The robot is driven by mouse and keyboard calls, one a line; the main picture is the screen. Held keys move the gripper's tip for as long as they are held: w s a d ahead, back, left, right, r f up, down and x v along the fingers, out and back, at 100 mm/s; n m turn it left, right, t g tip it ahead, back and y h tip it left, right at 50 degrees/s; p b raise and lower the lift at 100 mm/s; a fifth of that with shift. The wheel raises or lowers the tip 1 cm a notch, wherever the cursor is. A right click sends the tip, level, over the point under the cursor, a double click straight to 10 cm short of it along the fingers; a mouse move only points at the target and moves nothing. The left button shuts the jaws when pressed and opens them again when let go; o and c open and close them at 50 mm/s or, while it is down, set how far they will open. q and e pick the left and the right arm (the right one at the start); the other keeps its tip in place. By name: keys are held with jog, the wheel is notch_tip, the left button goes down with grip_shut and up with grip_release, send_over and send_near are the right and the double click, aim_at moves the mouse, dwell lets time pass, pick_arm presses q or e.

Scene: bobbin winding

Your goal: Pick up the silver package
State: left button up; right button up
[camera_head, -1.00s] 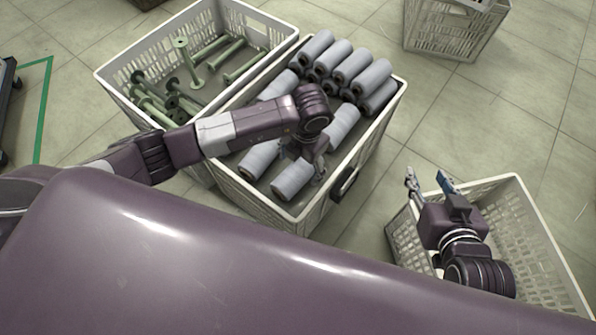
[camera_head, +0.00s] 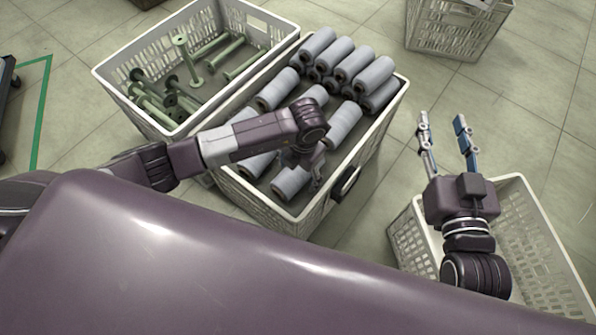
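Several silver-grey wound bobbins, the likely silver packages (camera_head: 292,181), lie in the middle white crate (camera_head: 385,130) in the head view. Some are stacked at its far end, others lie in rows nearer me. My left gripper (camera_head: 312,180) points down into this crate, close to the near silver package. Its fingers are partly hidden by its own wrist and the bobbins, so I cannot tell if they touch one. My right gripper (camera_head: 446,132) is open and empty, pointing away from me above the far side of the right crate (camera_head: 520,195).
The left white crate (camera_head: 105,78) holds several green empty bobbins (camera_head: 190,62), one standing upright. The right crate appears empty where visible. Another white crate (camera_head: 450,40) stands at the back right. Tiled floor is clear between the crates. My purple body hides the foreground.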

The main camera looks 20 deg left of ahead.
pick_arm(q)
jog(key=c, duration=1.4)
jog(key=shift+o, duration=0.2)
jog(key=shift+r, duration=0.1)
